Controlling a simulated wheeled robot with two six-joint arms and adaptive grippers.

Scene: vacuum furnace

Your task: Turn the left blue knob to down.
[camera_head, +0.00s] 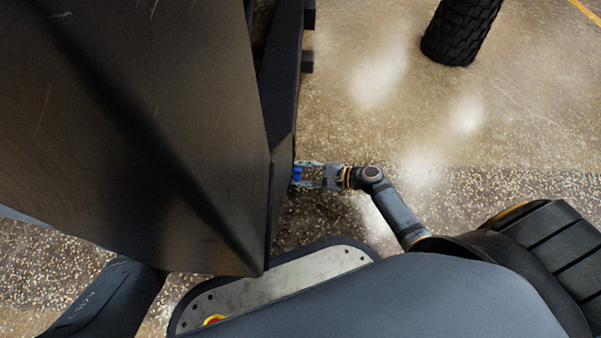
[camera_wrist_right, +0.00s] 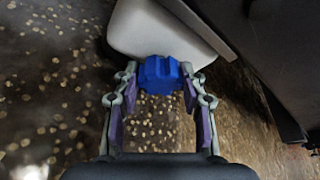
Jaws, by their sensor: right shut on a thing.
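A blue knob (camera_head: 297,174) sticks out from the side of the dark furnace cabinet (camera_head: 281,150). My right gripper (camera_head: 308,175) reaches it from the right, and its fingertips are at the knob. In the right wrist view the blue knob (camera_wrist_right: 160,75) sits between the two fingers of my right gripper (camera_wrist_right: 160,88), which are shut on it. Which way the knob points cannot be told. No second knob shows. My left gripper is not in view; only a dark part shows at the lower left.
The cabinet's large dark top fills the upper left of the head view and hides much of its front. A black ribbed tyre-like object (camera_head: 461,30) stands on the floor at the upper right. The speckled floor (camera_head: 400,110) right of the cabinet is mostly clear.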

